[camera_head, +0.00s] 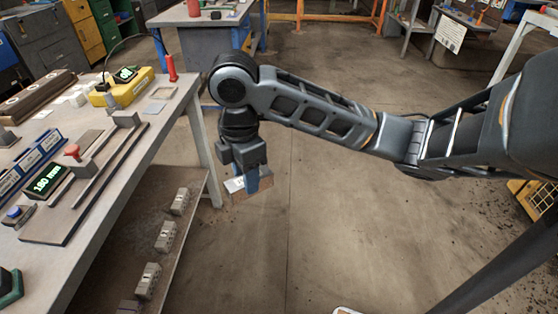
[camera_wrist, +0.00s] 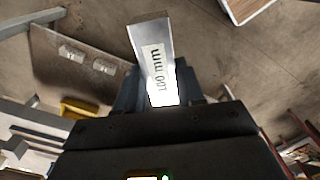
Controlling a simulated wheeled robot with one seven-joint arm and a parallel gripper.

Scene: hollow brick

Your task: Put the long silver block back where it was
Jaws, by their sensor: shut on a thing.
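My gripper (camera_head: 250,182) is shut on a long silver block (camera_head: 234,185) and holds it in the air, over the floor to the right of the workbench. In the wrist view the block (camera_wrist: 150,40) sticks out from between the fingers, with a white label reading "100 mm". Its near end is hidden by the gripper. On the bench, a measuring fixture (camera_head: 88,178) has a green display that seems to read "160 mm". Blue trays (camera_head: 30,162) with pale, labelled pieces stand left of the fixture. I cannot tell which place the block came from.
The workbench (camera_head: 170,115) fills the left, with a yellow device (camera_head: 122,88), a red-topped tool (camera_head: 171,68) and a brown holder (camera_head: 38,95) at the back. Several grey hollow blocks (camera_head: 165,236) lie on its lower shelf. The floor (camera_head: 330,230) right of the bench is clear.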

